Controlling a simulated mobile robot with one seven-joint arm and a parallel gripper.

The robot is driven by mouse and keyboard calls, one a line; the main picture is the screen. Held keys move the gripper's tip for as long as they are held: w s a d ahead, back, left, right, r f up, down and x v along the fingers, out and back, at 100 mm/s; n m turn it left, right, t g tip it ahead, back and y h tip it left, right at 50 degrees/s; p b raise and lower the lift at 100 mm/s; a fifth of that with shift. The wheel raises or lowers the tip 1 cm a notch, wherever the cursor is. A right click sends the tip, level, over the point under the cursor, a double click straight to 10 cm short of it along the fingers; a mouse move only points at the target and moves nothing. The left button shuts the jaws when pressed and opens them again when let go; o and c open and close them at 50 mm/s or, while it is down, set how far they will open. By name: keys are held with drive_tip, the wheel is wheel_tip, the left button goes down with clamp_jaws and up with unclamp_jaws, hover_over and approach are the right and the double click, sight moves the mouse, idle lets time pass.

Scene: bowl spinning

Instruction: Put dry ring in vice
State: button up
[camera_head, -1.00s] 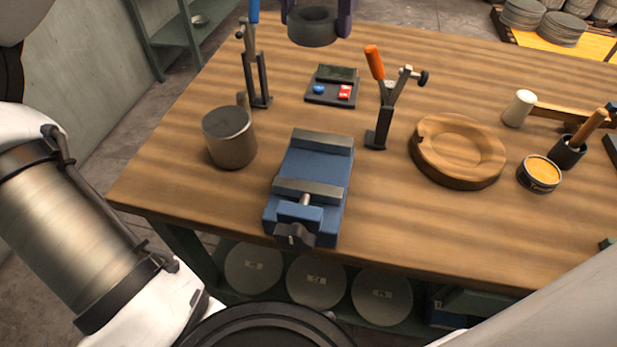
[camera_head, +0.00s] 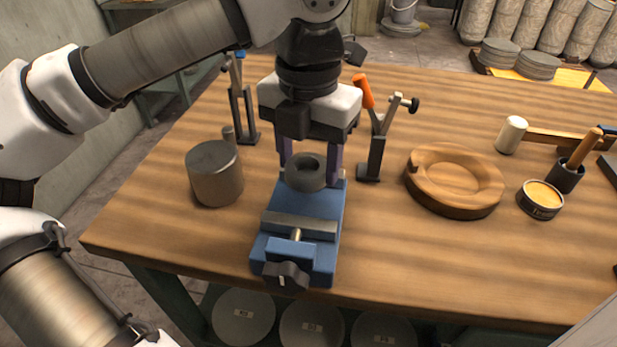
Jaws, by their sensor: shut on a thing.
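The dry ring (camera_head: 306,173) is a dark grey thick ring with a round hole. My gripper (camera_head: 310,168) points down and is shut on the ring, one purple-grey finger on each side. The blue vice (camera_head: 300,240) lies on the bench below, its screw handle toward the front edge. The ring appears over the far part of the vice, in front of the rear jaw, which is mostly hidden. The grey front jaw (camera_head: 298,223) shows nearer the handle. I cannot tell whether the ring touches the vice.
A grey metal cylinder (camera_head: 215,174) stands left of the vice. An upright clamp (camera_head: 240,100) and an orange-handled clamp (camera_head: 375,135) stand either side of my gripper. A round wooden dish (camera_head: 453,180), a tin (camera_head: 540,199) and a mallet (camera_head: 512,135) are to the right.

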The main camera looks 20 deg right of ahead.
sight(309, 167)
drive_tip(key=shift+f, duration=2.05)
drive_tip(key=shift+f, duration=0.2)
drive_tip(key=o, duration=1.2)
drive_tip(key=shift+r, duration=0.15)
wheel_tip(309, 167, up, 12)
drive_tip(key=shift+r, duration=0.1)
